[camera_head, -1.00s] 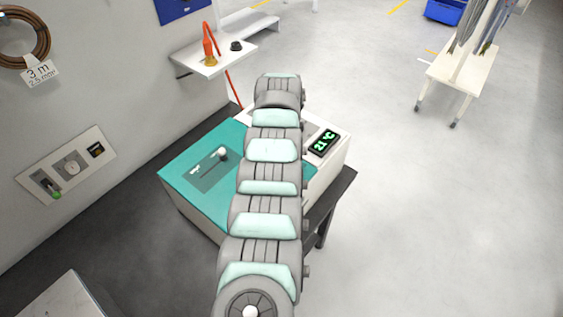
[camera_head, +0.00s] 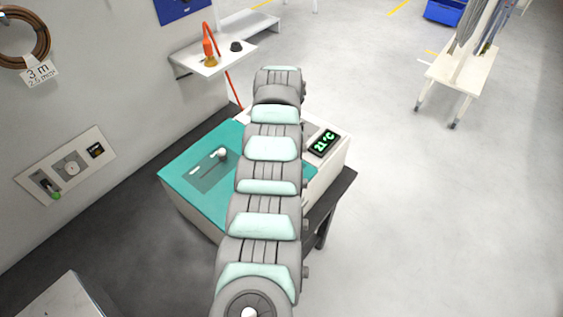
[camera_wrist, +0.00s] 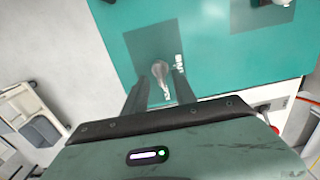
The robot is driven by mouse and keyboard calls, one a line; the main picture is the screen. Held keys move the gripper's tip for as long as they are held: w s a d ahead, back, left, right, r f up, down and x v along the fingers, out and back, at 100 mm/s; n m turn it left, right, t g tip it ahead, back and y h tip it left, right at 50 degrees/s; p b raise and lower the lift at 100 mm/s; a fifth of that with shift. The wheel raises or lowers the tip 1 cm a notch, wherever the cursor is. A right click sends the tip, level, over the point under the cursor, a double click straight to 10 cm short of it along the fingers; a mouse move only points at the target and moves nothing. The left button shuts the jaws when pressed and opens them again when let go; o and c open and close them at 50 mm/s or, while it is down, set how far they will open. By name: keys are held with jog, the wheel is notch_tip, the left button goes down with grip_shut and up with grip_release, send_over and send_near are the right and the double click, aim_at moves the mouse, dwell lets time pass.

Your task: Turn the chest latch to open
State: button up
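The chest is a white box with a teal lid (camera_head: 185,167) and stands on a dark stand in the head view. The lid (camera_wrist: 195,60) fills much of the wrist view. A grey latch-like piece (camera_wrist: 160,72) stands on a darker patch of the lid there, with a small white marking beside it. My gripper (camera_wrist: 161,80) is open, with one dark finger on each side of this grey piece. I cannot tell whether the fingers touch it. In the head view my arm hides the gripper and this part of the lid.
A lever with a pale knob (camera_head: 222,153) sits on the lid's left part. A green display (camera_head: 324,142) reads 21 °C. A wall shelf (camera_head: 213,58) holds an orange plug. A white bench (camera_head: 462,72) stands at right; the floor between is clear.

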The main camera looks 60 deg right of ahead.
notch_tip(320, 180, up, 9)
jog(key=shift+b, duration=0.4)
jog(key=shift+f, duration=0.1)
